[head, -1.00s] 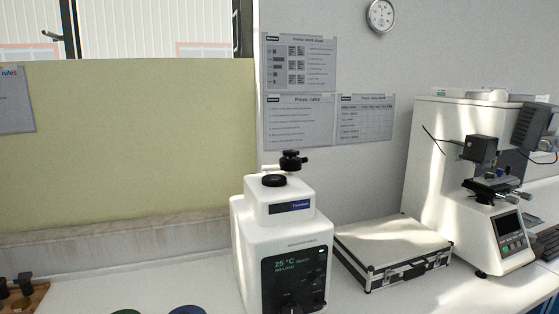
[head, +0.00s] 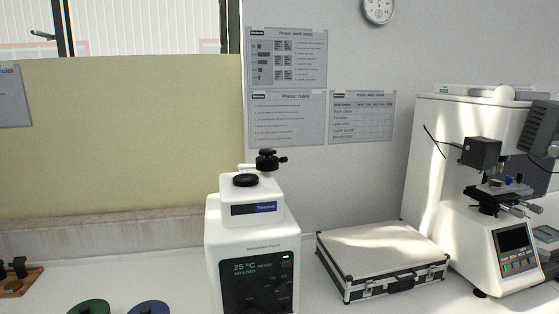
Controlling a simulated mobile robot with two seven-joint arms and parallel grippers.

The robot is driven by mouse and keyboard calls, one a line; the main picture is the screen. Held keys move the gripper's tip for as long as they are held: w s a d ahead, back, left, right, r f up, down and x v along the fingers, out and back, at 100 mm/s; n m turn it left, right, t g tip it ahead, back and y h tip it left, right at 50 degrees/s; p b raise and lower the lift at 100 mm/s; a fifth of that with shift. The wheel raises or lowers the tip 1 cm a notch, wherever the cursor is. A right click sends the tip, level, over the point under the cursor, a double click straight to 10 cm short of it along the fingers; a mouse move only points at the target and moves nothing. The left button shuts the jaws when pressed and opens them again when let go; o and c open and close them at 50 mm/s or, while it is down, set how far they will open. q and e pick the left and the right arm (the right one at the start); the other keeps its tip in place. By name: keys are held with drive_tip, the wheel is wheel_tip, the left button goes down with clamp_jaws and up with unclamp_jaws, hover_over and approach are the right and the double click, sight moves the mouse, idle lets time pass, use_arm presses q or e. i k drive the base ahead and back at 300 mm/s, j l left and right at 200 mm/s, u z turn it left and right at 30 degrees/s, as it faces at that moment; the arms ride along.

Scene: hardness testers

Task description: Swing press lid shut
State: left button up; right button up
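The white mounting press (head: 252,236) stands on the bench at the lower middle of the head view. Its dark front panel (head: 259,284) reads 25 °C and "NO LOAD". On its top is a block with a blue and black label, a round black knob (head: 246,181) and, behind it, a black clamp-like part (head: 267,160) on a short arm. I cannot tell from this angle which of these parts is the lid or whether it is shut. Neither of my grippers is in view.
A silver-edged case (head: 381,258) lies right of the press. A white hardness tester (head: 459,180) stands farther right. Green (head: 90,307) and blue (head: 148,308) round items and a wooden stand (head: 18,282) are at lower left. Bare bench lies left of the press.

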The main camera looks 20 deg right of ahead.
sight(271, 163)
drive_tip(key=k+l, duration=0.1)
drive_tip(key=l, duration=0.8)
drive_tip(key=k+l+u, duration=0.1)
drive_tip(key=l, duration=0.3)
drive_tip(key=k+l, duration=0.1)
drive_tip(key=l, duration=0.35)
drive_tip(key=k+l, duration=0.1)
drive_tip(key=l, duration=0.35)
drive_tip(key=u, duration=0.05)
